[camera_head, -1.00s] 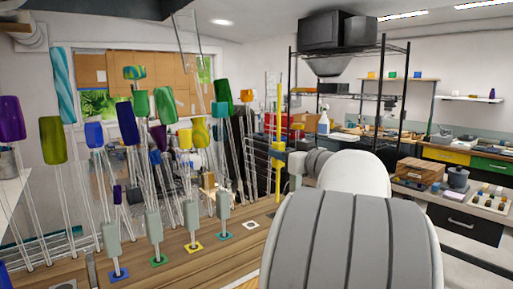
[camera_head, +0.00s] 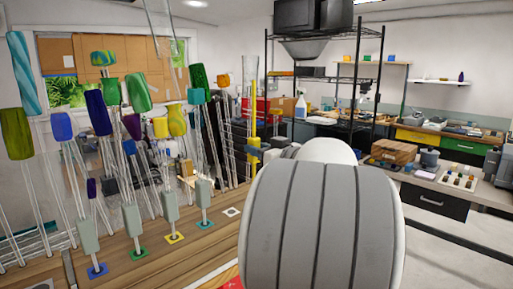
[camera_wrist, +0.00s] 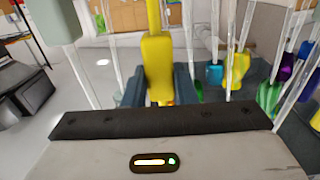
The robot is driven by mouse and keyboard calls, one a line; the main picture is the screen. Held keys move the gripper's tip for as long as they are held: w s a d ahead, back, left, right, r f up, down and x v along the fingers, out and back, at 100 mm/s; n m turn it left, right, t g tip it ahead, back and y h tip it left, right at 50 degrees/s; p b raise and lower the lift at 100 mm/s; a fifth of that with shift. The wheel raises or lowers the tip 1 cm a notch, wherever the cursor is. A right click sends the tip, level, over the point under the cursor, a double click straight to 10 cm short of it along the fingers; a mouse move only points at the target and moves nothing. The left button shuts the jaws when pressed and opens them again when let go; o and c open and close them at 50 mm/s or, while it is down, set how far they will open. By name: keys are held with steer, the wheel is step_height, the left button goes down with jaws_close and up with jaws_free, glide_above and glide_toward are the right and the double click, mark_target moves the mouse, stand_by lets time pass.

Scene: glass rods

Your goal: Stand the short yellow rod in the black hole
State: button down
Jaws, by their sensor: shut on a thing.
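My gripper (camera_head: 255,150) is shut on a yellow rod (camera_head: 253,112), which stands upright in the jaws. In the wrist view my gripper (camera_wrist: 159,88) has its dark fingers on both sides of the rod's thick yellow block (camera_wrist: 158,62). The rod's lower end appears to hang above the bench, though the end itself is hard to make out. The black hole (camera_head: 231,212) shows as a dark spot in a small white square on the wooden bench, lower and slightly left of the rod. It cannot be made out in the wrist view.
Several clear glass rods with coloured tops, such as a green one (camera_head: 138,92), crowd the left. Some stand in grey-green holders (camera_head: 131,218) over coloured squares, close left of the white square. A black wire shelf (camera_head: 322,75) is behind.

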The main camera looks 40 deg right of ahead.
steer(key=shift+f, duration=0.2)
step_height(320, 180, down, 6)
steer(key=b, duration=1)
stand_by(0.7)
steer(key=shift+f+b, duration=0.45)
steer(key=shift+b, duration=0.7)
stand_by(0.5)
steer(key=c, duration=1.1)
jaws_free()
steer(key=shift+s, duration=0.1)
steer(key=s+b, duration=0.1)
steer(key=s, duration=0.6)
steer(key=shift+s+d, duration=0.25)
steer(key=shift+s, duration=0.1)
